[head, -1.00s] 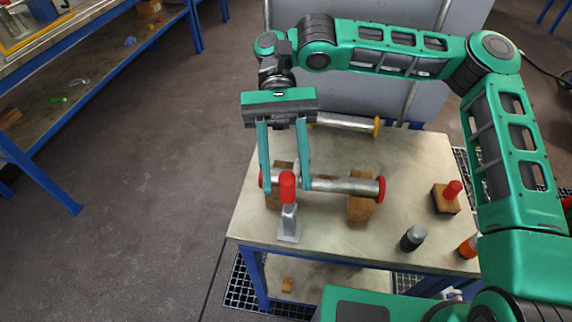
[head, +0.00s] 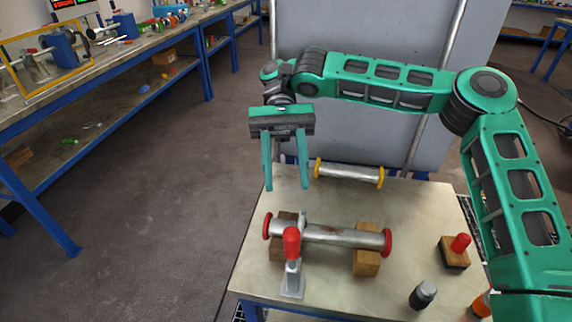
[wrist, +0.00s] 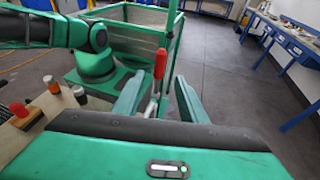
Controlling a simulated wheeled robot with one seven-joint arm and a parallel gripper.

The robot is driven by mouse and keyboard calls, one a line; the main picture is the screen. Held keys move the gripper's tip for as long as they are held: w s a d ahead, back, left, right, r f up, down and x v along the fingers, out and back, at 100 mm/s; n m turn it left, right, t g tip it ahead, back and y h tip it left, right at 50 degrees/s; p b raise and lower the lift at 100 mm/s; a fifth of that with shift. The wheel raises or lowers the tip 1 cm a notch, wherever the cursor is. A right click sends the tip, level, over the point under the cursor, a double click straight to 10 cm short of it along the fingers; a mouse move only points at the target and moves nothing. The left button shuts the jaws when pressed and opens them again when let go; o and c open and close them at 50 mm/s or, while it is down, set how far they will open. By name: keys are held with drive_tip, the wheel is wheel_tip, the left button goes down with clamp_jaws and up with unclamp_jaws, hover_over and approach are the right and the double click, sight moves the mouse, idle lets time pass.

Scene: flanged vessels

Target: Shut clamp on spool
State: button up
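The metal spool (head: 340,235) with red end flanges lies across two wooden blocks on the table. The clamp (head: 292,275) stands on a grey base at the spool's near side, towards its left end. Its red handle (head: 292,242) points up. Whether its arm presses on the spool cannot be told. My gripper (head: 287,188) is open and empty, fingers pointing down, above and behind the spool's left part. In the wrist view the red handle (wrist: 160,64) shows between the two spread fingers, beyond them. The spool is hidden there.
A second metal spool with yellow flanges (head: 349,173) lies at the table's back. A wooden block with a red knob (head: 455,250) and a dark cylinder with a grey top (head: 423,295) stand at the right. A grey panel (head: 395,100) stands behind the table.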

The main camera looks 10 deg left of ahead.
drive_tip(key=shift+w+a+r, duration=0.15)
drive_tip(key=shift+w+r, duration=0.05)
drive_tip(key=shift+w, duration=0.3)
